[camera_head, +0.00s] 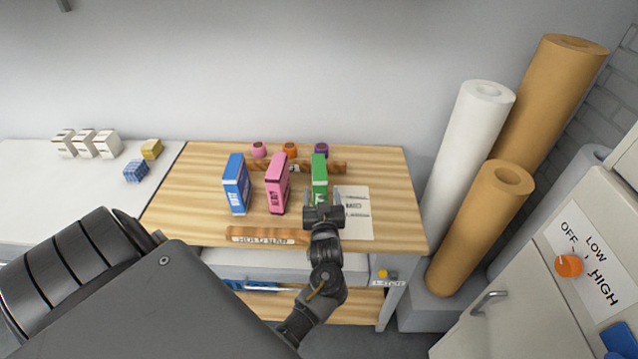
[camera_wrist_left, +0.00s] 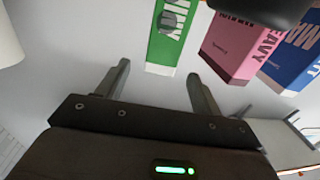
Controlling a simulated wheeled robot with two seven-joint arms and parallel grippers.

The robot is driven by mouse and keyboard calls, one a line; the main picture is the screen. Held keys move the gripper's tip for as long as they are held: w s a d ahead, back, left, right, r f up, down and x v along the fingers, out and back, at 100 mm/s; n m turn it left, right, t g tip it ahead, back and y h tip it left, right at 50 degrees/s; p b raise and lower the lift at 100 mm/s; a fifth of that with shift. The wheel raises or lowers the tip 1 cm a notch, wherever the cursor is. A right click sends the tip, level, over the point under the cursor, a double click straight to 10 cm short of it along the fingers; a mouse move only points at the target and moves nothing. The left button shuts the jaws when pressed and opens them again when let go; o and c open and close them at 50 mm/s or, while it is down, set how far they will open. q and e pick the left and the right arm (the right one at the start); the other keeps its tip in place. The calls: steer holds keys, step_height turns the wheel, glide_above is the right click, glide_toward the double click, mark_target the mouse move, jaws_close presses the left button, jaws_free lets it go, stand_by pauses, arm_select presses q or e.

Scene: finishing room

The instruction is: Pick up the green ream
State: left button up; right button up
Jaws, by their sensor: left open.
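The green ream (camera_head: 320,174) stands upright on the wooden table, rightmost of three reams in the head view. My left gripper (camera_head: 322,206) is just in front of it and hides its lower part. In the left wrist view the green ream (camera_wrist_left: 164,38) shows beyond and between my two open fingers (camera_wrist_left: 160,85), with nothing between the fingertips. The gripper looks apart from the ream. My right gripper is not in view.
A pink ream (camera_head: 277,185) and a blue ream (camera_head: 236,184) stand to the left. A printed sheet (camera_head: 357,212) lies to the right. Tape rolls (camera_head: 290,149) sit behind. Tall paper rolls (camera_head: 466,150) stand right of the table (camera_head: 400,200).

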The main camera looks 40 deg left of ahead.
mark_target(320, 178)
arm_select(q)
steer(key=shift+b+x, duration=0.3)
steer(key=shift+x, duration=0.9)
steer(key=shift+w+a+f, duration=0.1)
steer(key=shift+w, duration=0.05)
steer(key=shift+a+f, duration=0.1)
steer(key=shift+a, duration=0.05)
steer(key=b+x, duration=0.1)
steer(key=x, duration=0.1)
steer(key=b+x, duration=0.2)
steer(key=x, duration=0.1)
steer(key=shift+f, duration=0.25)
steer(key=shift+r, duration=0.15)
steer(key=shift+c, duration=0.6)
jaws_close()
steer(key=shift+r, duration=0.1)
